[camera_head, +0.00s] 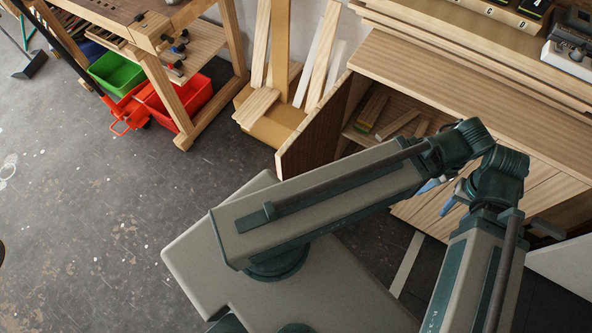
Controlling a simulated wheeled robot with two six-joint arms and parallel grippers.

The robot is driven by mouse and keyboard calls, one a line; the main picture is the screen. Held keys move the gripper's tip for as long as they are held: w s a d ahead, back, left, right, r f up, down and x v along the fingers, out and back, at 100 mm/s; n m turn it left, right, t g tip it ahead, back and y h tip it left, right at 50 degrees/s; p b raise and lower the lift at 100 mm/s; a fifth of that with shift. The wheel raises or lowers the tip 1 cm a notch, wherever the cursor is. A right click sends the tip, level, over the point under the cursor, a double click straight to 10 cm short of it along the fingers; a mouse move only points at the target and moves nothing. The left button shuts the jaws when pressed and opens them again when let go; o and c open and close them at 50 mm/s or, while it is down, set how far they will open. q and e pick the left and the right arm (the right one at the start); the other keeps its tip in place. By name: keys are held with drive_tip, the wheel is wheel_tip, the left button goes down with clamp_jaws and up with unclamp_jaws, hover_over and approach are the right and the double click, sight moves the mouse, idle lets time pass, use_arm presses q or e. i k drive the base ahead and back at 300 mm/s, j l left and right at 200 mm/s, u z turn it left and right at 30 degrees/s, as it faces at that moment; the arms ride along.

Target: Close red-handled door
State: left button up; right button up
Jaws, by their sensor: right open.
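A brown cabinet door (316,128) stands swung open at the left end of the wooden cabinet (455,70). Its inner face is towards the opening, and no red handle shows on the part I see. My right gripper (439,196) is open and empty, with blue fingertips low in front of the cabinet, to the right of the open door and apart from it. My left gripper cannot be made out.
Wood pieces (374,108) lie on the shelf inside the open cabinet. Planks (318,55) lean left of the door. A workbench (165,30) with a green bin (117,72) and a red bin (190,98) stands further left. The grey floor (90,215) at left is mostly clear.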

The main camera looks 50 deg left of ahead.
sight(313, 146)
drive_tip(key=k+j, duration=2)
drive_tip(key=i+u, duration=0.45)
